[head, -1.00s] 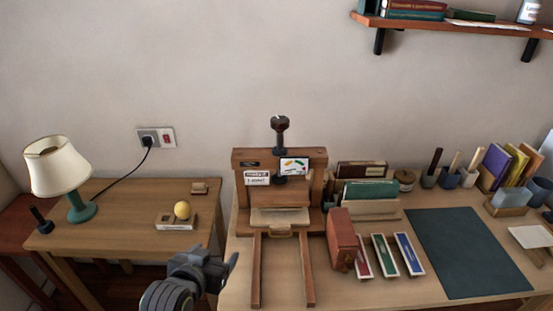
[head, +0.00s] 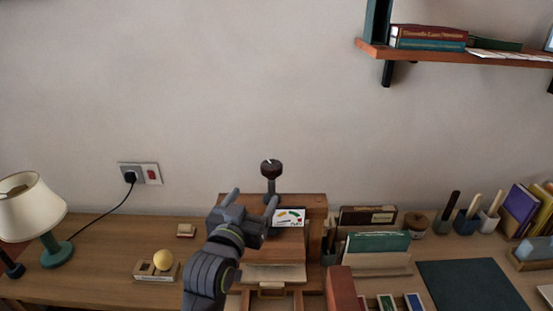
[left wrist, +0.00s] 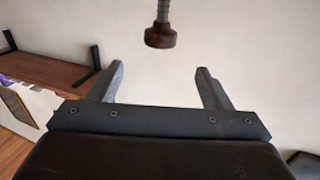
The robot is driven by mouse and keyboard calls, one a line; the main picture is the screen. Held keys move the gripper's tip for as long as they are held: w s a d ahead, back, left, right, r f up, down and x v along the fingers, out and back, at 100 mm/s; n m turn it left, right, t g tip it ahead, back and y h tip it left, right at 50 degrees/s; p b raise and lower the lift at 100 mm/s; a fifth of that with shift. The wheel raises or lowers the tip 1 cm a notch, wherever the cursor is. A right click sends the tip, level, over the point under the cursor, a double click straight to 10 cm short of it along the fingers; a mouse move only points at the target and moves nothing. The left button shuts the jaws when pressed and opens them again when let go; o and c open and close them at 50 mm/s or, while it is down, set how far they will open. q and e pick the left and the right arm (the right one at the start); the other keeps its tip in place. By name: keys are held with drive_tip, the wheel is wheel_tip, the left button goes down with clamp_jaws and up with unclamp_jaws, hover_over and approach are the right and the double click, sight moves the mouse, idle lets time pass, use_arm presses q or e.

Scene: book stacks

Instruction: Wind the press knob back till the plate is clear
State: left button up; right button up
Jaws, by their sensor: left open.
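The press is a wooden frame (head: 316,207) on the desk against the wall. Its dark round knob (head: 270,167) stands on a screw above the top beam. In the left wrist view the knob (left wrist: 161,37) hangs ahead of the fingertips, between them across the picture and apart from them. My left gripper (head: 254,202) is open and empty, in front of the press's top beam, left of and below the knob. My left arm hides the left part of the press. The plate cannot be made out; a pale board (head: 275,273) shows low in the frame. My right gripper is out of view.
A card with a coloured gauge (head: 289,217) is on the press front. Right of it stand a reddish block (head: 341,288), a green book (head: 376,242) and a dark mat (head: 470,284). The wall above the knob is clear.

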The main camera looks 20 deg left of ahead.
sight(275, 161)
use_arm(q)
drive_tip(key=w, duration=0.3)
drive_tip(key=w+p, duration=0.1)
drive_tip(key=w, duration=0.3)
drive_tip(key=w+p, duration=0.1)
drive_tip(key=w, duration=0.2)
drive_tip(key=shift+w+r, duration=0.15)
drive_tip(key=shift+r, duration=0.1)
drive_tip(key=w+p, duration=0.1)
drive_tip(key=w, duration=0.3)
drive_tip(key=shift+w+f, duration=0.1)
drive_tip(key=shift+w, duration=0.1)
drive_tip(key=shift+w+d, duration=0.1)
drive_tip(key=shift+w, duration=0.55)
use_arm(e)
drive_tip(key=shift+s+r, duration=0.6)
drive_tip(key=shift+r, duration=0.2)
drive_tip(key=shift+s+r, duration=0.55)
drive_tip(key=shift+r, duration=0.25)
